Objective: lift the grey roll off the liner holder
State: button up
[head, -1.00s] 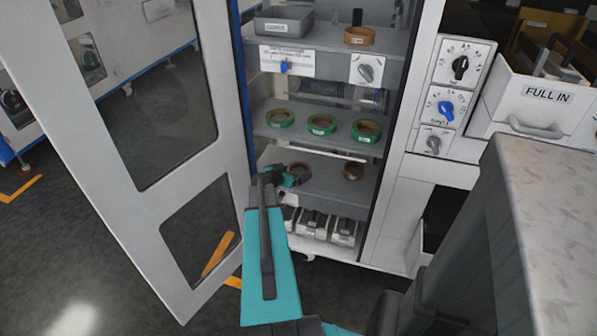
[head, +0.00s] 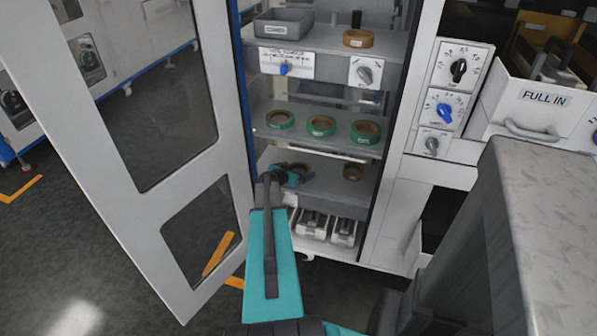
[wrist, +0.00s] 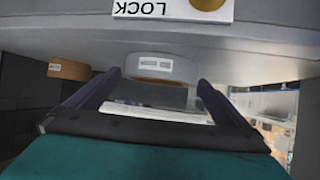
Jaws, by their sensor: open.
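The grey roll (wrist: 152,67) shows in the wrist view as a pale ring with a label on its side and a brown core. It rests on the grey lower shelf (wrist: 230,48), seen upside down there. In the head view its rim (head: 301,167) is partly hidden by my gripper (head: 292,177). My gripper is open, its two dark fingers (wrist: 158,80) apart, one on each side of the roll in the picture. I cannot tell whether they touch it. No separate liner holder can be made out.
Several green-sided rolls (head: 321,125) stand on the shelf above, limiting headroom. The open cabinet door (head: 150,190) is on the left; a panel with knobs (head: 445,108) is right.

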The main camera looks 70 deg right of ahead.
jog(key=shift+x, duration=0.9)
jog(key=shift+a, duration=0.1)
jog(key=c, duration=1)
jog(key=shift+r, duration=0.15)
